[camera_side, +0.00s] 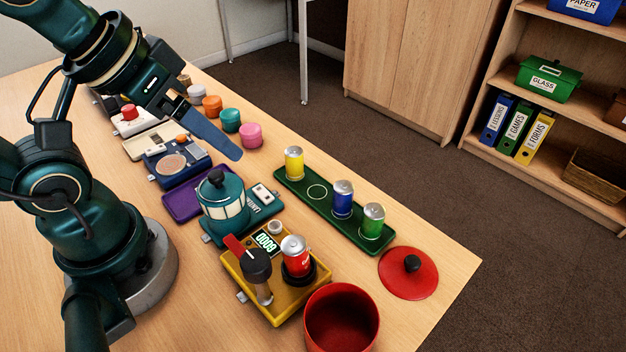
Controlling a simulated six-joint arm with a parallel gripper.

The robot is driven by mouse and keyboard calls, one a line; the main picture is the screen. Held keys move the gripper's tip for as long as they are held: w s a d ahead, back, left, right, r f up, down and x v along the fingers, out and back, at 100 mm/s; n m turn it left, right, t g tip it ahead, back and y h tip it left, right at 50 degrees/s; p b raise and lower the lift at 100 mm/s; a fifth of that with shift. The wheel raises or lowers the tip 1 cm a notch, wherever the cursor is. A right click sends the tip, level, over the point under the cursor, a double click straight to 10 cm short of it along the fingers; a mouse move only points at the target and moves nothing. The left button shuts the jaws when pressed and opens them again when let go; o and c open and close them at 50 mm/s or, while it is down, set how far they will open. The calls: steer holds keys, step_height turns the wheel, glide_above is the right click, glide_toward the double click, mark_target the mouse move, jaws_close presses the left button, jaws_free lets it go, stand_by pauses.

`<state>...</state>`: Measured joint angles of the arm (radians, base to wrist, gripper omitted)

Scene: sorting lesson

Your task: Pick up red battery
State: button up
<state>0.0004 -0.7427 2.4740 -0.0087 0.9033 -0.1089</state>
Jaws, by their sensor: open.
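The red battery (297,258), a red cylinder with a silver top, stands upright in a dark round holder on the yellow tester (286,301). The tester's small screen (267,243) reads "GOOD". A lever (257,264) with a red tip stands beside the battery on its left. My gripper (238,155) is open and empty, raised above the table, up and left of the red battery and well apart from it. Its blue fingers are seen side-on, so the gap between them is hidden.
A green tray (329,222) holds a yellow (294,163), a blue (343,199) and a green battery (373,221), with one empty ring. A red pot (341,320) stands close to the tester; its lid (408,273) lies apart. A teal lantern-like container (224,203) stands behind the tester.

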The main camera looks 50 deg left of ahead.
mark_target(293, 243)
steer(key=d+f+g, duration=0.2)
steer(key=d, duration=0.2)
steer(key=w+d+f+g, duration=0.1)
steer(key=d+f, duration=0.1)
steer(key=d, duration=0.2)
steer(key=w+d+f+g+h, duration=0.1)
steer(key=d+f+g, duration=0.1)
steer(key=d, duration=0.2)
steer(key=shift+d+f+g, duration=0.2)
steer(key=shift+d+g, duration=0.05)
steer(key=shift+g, duration=0.05)
steer(key=shift+d+f, duration=0.15)
steer(key=shift+f, duration=1.1)
steer(key=shift+d+f, duration=0.1)
steer(key=shift+f, duration=1.15)
jaws_close()
